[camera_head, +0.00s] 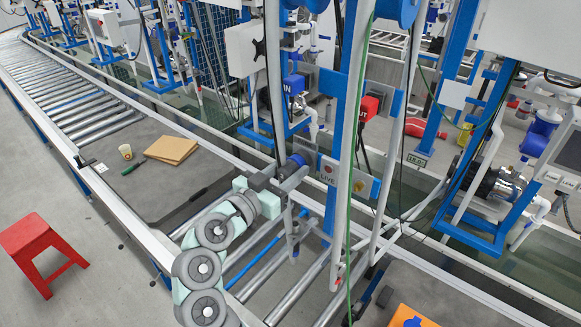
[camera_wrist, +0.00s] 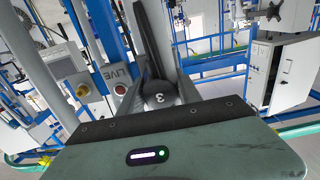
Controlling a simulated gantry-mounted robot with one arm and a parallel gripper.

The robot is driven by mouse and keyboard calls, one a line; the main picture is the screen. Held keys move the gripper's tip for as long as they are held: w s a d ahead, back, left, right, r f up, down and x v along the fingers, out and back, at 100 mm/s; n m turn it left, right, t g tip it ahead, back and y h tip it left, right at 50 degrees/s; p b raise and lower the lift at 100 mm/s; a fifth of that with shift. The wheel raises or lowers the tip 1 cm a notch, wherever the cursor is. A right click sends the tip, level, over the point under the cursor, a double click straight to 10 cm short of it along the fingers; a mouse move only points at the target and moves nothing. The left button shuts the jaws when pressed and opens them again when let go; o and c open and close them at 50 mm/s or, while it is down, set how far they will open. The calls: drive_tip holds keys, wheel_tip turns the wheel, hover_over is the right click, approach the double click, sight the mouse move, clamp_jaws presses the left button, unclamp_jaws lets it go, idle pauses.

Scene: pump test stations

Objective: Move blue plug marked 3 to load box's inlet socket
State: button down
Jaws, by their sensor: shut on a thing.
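My gripper (camera_head: 290,172) is shut on the plug marked 3 (camera_wrist: 160,95), close in front of the post's LIVE panel (camera_head: 329,172). In the wrist view the plug's round end looks dark, with a white 3, between the fingers. In the head view a blue piece (camera_head: 297,160) shows at the fingertips. A blue box with white letters ending in N (camera_head: 293,85) and a red box with partly hidden letters (camera_head: 369,107) sit behind the post. I cannot tell which part is the load box's inlet socket.
Hoses and a green cable (camera_head: 357,130) hang close to my gripper. A roller conveyor (camera_head: 75,100) runs along the left. Cardboard (camera_head: 171,150) lies on a grey plate. A red stool (camera_head: 38,245) stands left.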

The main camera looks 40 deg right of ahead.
sight(282, 176)
drive_tip(key=shift+a, duration=0.1)
idle(0.3)
drive_tip(key=shift+s+a+b, duration=0.2)
drive_tip(key=shift+a+b, duration=0.65)
drive_tip(key=shift+a, duration=0.6)
drive_tip(key=shift+s+a+b, duration=0.15)
drive_tip(key=shift+a+b, duration=0.65)
drive_tip(key=shift+a, duration=0.65)
drive_tip(key=w+a+f+n+t+y, duration=0.3)
drive_tip(key=w+a+f+n+t, duration=0.1)
drive_tip(key=w+a+f+t, duration=0.3)
drive_tip(key=w+a+f+n+t+y, duration=0.3)
drive_tip(key=w+a+f+n+t, duration=0.15)
drive_tip(key=a+f, duration=0.35)
drive_tip(key=s+a+f+n+t+y, duration=0.2)
drive_tip(key=a+f+y, duration=0.4)
drive_tip(key=a, duration=0.4)
drive_tip(key=s+a+f+n+t+y, duration=0.2)
drive_tip(key=a+f+n+y, duration=0.3)
drive_tip(key=a+f, duration=0.4)
drive_tip(key=shift+s+a+n+y, duration=0.4)
drive_tip(key=shift+s+a+n, duration=0.15)
drive_tip(key=shift+s, duration=0.35)
